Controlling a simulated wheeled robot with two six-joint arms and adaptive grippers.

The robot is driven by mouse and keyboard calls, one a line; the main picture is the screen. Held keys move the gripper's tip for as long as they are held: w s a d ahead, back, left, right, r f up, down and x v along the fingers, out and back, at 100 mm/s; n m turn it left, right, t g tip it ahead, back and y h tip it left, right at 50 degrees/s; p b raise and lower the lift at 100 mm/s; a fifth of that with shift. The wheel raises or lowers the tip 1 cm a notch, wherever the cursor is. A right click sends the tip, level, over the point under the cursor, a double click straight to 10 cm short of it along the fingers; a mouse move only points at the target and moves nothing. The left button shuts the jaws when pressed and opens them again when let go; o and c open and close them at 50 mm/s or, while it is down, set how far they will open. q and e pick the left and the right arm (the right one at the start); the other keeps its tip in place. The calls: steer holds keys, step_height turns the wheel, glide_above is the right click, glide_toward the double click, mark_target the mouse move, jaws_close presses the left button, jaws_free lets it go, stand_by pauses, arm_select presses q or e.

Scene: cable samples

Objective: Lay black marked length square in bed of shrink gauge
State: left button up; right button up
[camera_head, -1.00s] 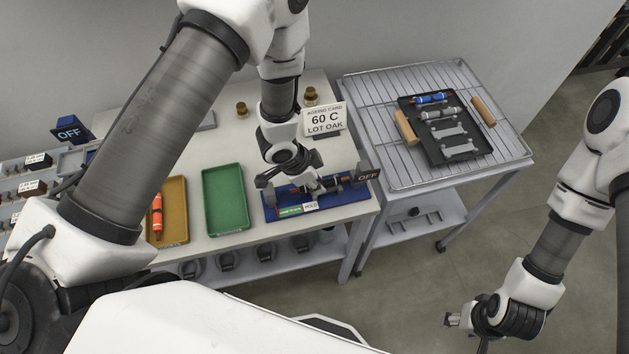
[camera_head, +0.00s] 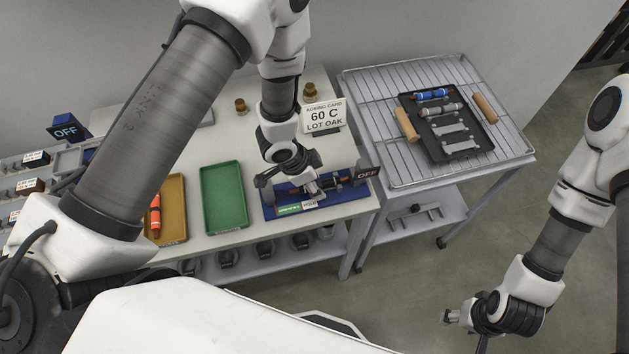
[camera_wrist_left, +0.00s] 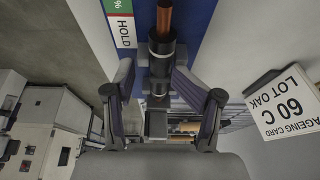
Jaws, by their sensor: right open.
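The shrink gauge (camera_head: 345,200) is a blue block at the right front of the bench, with a green readout and a "HOLD" label. The black marked length (camera_head: 331,183) lies along it, partly hidden by my left gripper (camera_head: 318,188). In the left wrist view the length shows a black sleeve (camera_wrist_left: 161,47) and a copper-brown rod beyond. There my left gripper's fingers (camera_wrist_left: 154,72) stand apart on either side of the length, with a gap visible on the left. Whether it sits fully in the bed is unclear. My right gripper (camera_head: 452,316) is open and empty, over the floor at the lower right.
A green tray (camera_head: 206,208) is empty. An ochre tray (camera_head: 177,235) holds an orange piece. A rack at right bears a black tray (camera_head: 481,158) with several samples.

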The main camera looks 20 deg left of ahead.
arm_select(q)
steer(key=shift+w+a+r, duration=0.1)
steer(key=shift+r, duration=0.25)
steer(key=v, duration=1.1)
steer(key=shift+s+r, duration=0.15)
steer(key=shift+s, duration=0.1)
